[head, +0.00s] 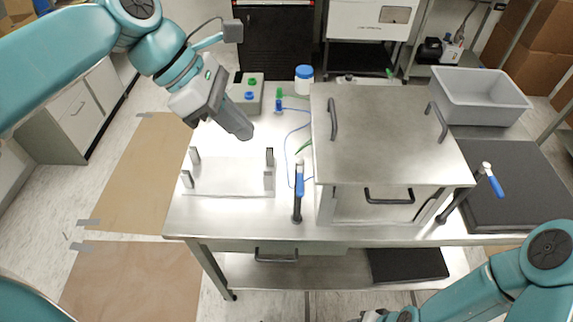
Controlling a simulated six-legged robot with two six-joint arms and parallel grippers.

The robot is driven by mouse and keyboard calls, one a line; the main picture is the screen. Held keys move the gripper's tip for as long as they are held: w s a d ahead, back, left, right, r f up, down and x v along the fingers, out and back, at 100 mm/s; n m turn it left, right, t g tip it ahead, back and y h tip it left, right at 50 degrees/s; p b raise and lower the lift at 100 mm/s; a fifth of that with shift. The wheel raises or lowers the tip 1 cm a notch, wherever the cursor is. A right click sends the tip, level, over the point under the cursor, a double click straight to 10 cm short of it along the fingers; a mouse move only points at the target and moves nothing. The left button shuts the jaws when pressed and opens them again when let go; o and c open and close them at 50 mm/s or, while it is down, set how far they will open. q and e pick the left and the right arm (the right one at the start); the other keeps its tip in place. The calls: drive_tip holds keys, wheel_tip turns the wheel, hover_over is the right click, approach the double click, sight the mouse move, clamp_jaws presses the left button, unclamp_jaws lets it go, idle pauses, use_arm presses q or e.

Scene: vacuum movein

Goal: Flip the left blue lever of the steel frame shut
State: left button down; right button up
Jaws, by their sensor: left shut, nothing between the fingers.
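The left blue lever (300,180) is at the left front of the steel frame (326,205). Its blue grip points away from the table's front edge, and its dark shaft runs down toward that edge. The right blue lever (496,187) sticks out to the right of the frame. A steel box (385,125) with dark handles sits at the frame, and its lid hides much of the frame. My left gripper (246,134) is shut and empty, above the table, behind and left of the left lever, clear of it. My right arm enters at the lower right; its gripper is out of view.
A flat plate with several upright posts (230,180) lies left of the lever. A control box (246,92), a blue-capped jar (304,78) and a blue cable are behind. A grey bin (480,98) stands at the back right. The table front left is clear.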

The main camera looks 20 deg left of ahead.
use_arm(q)
approach(299, 183)
drive_tip(key=x, duration=0.6)
drive_tip(key=shift+w+d+f, duration=0.15)
drive_tip(key=shift+d+f, duration=0.1)
drive_tip(key=shift+f, duration=0.05)
use_arm(e)
drive_tip(key=shift+s+d, duration=0.2)
use_arm(q)
drive_tip(key=shift+a, duration=0.1)
drive_tip(key=shift+f, duration=0.1)
use_arm(e)
drive_tip(key=shift+w, duration=0.1)
